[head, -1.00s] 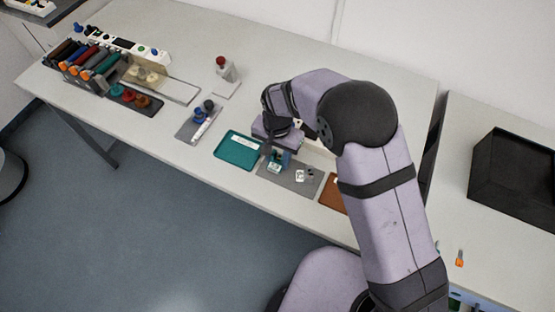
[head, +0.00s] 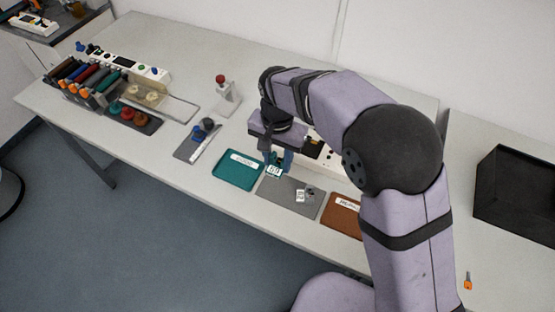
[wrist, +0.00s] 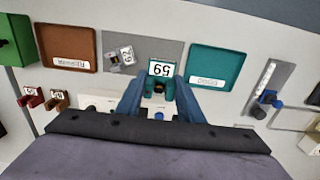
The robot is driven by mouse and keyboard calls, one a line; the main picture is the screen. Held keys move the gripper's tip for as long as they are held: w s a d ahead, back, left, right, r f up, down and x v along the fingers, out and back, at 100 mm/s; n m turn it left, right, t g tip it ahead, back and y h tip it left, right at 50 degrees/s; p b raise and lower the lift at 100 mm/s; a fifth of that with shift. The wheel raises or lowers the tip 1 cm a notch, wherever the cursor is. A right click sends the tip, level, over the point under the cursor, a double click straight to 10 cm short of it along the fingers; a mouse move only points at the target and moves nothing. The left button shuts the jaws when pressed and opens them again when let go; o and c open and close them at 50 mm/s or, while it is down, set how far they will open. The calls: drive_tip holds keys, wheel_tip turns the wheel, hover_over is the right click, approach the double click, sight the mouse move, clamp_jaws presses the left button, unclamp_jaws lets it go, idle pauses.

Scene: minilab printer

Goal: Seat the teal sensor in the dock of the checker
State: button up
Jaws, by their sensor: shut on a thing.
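In the head view the sensor (head: 273,170) hangs by the back edge of the grey mat (head: 275,193), right of the teal tray. The checker is probably the white unit (wrist: 97,105) behind the fingers in the wrist view, with a blue button near them; my gripper hides much of it. Its dock cannot be made out. In the head view my arm covers most of this white unit.
A second labelled part (head: 302,196) lies on the grey mat. A teal tray (head: 232,178) and a brown tray (head: 345,222) flank the mat. Red and brown small parts (wrist: 32,97) stand beside the white unit. A red-topped stand (head: 224,95) is farther back.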

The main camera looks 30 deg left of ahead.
drive_tip(key=shift+w+d+r+p, duration=0.2)
drive_tip(key=shift+w+r+p, duration=0.05)
drive_tip(key=shift+r+p, duration=0.15)
drive_tip(key=w+d+m+p, duration=0.2)
drive_tip(key=w+d+p, duration=0.45)
drive_tip(key=p, duration=0.25)
drive_tip(key=w+a+r+n+p, duration=0.1)
drive_tip(key=w+a+r+n, duration=0.1)
drive_tip(key=w, duration=0.6)
drive_tip(key=shift+a+r+p, duration=0.2)
drive_tip(key=shift+r+p, duration=0.2)
drive_tip(key=shift+r, duration=0.1)
drive_tip(key=shift+f, duration=0.1)
drive_tip(key=shift+f+b, duration=1.75)
drive_tip(key=shift+f, duration=0.95)
